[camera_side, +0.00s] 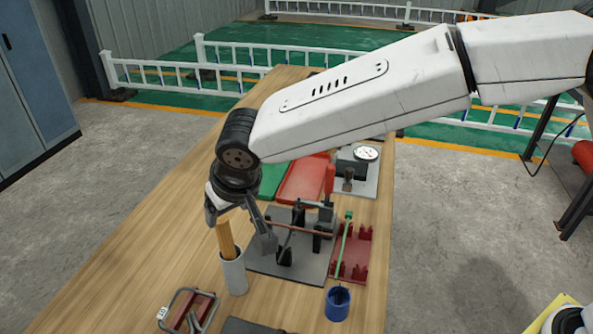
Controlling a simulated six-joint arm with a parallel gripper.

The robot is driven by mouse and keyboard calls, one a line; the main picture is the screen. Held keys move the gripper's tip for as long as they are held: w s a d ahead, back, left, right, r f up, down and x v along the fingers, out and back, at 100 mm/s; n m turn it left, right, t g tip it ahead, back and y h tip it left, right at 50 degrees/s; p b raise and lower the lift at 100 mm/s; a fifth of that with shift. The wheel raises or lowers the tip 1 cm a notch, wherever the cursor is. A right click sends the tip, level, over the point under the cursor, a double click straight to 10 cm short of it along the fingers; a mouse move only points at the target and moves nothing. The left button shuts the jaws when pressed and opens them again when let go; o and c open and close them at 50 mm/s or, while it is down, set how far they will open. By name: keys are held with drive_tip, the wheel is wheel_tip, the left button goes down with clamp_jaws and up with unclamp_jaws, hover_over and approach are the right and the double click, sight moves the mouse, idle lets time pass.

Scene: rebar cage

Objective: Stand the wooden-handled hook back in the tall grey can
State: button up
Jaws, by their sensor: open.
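The tall grey can (234,274) stands upright on the wooden table, near its front. A wooden handle (226,238) rises out of the can's mouth, tilted slightly. The hook end is not visible. My gripper (239,229) is open and points down just above the can, with one finger to the left of the handle's top and the other to its right. I cannot tell whether either finger touches the handle.
A dark plate with a fixture and rods (293,240) lies right of the can. A metal frame with a red piece (189,311) lies front left. The table's left side is clear.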

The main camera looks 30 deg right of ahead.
drive_tip(key=shift+v, duration=1.65)
drive_tip(key=s+d+f+m+g, duration=0.1)
drive_tip(key=d+f, duration=0.2)
drive_tip(key=d, duration=0.8)
drive_tip(key=s+d+f, duration=0.2)
drive_tip(key=d+f, duration=0.1)
drive_tip(key=d, duration=0.7)
drive_tip(key=s+d+f+m+g+h, duration=0.1)
drive_tip(key=s+d+f, duration=0.4)
drive_tip(key=s+d, duration=0.7)
drive_tip(key=shift+d, duration=0.95)
